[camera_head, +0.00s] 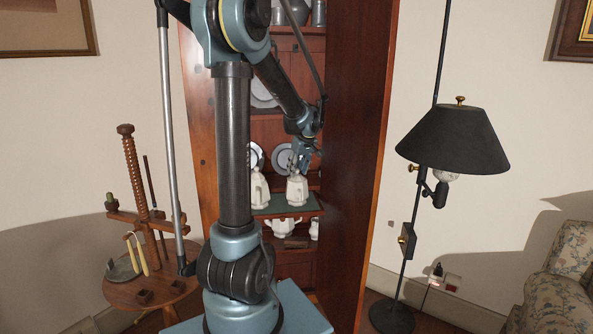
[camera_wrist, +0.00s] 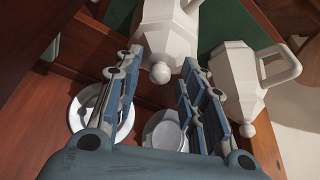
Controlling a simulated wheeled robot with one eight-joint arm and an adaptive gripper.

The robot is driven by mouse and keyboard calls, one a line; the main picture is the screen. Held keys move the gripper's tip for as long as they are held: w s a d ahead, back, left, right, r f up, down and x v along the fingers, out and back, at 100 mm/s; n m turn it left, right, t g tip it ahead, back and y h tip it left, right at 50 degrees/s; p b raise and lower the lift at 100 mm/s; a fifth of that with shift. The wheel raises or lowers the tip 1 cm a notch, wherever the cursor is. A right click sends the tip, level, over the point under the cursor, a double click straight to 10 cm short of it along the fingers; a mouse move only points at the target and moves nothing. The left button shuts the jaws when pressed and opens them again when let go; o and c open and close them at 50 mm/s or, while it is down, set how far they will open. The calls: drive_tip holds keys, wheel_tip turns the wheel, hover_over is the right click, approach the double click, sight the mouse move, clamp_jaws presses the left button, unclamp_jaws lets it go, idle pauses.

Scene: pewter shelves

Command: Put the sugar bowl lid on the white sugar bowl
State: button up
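My gripper (camera_head: 303,155) is over the cabinet shelf, above the right of two white lidded pots (camera_head: 297,189). In the wrist view my gripper (camera_wrist: 160,62) has its two fingers spread apart, with nothing seen held between them. A white faceted pot (camera_wrist: 167,35) shows beyond the fingertips, its round knob between them. A second white pot (camera_wrist: 238,78), with a handle and knob, is right of the right finger. In the head view the left pot (camera_head: 259,190) stands beside the right one. I cannot tell which piece is the sugar bowl, or pick out a loose lid.
The pots stand on a green shelf (camera_head: 272,209). A white teapot (camera_head: 281,227) is on the shelf below. Plates (camera_head: 283,158) stand behind, and two round dishes show in the wrist view (camera_wrist: 101,117). The cabinet's right side panel (camera_head: 352,150) is close to my arm.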

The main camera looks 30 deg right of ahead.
drive_tip(key=shift+r, duration=0.1)
drive_tip(key=v, duration=1.2)
drive_tip(key=a+f, duration=0.2)
drive_tip(key=a, duration=1.4)
drive_tip(key=s+a+f+g, duration=0.1)
drive_tip(key=s+a+f, duration=0.35)
drive_tip(key=a, duration=0.55)
drive_tip(key=s+a+f+g, duration=0.1)
drive_tip(key=s+a+f, duration=0.4)
drive_tip(key=a, duration=0.5)
drive_tip(key=s+a+f, duration=0.5)
drive_tip(key=s+f, duration=0.2)
drive_tip(key=s, duration=0.2)
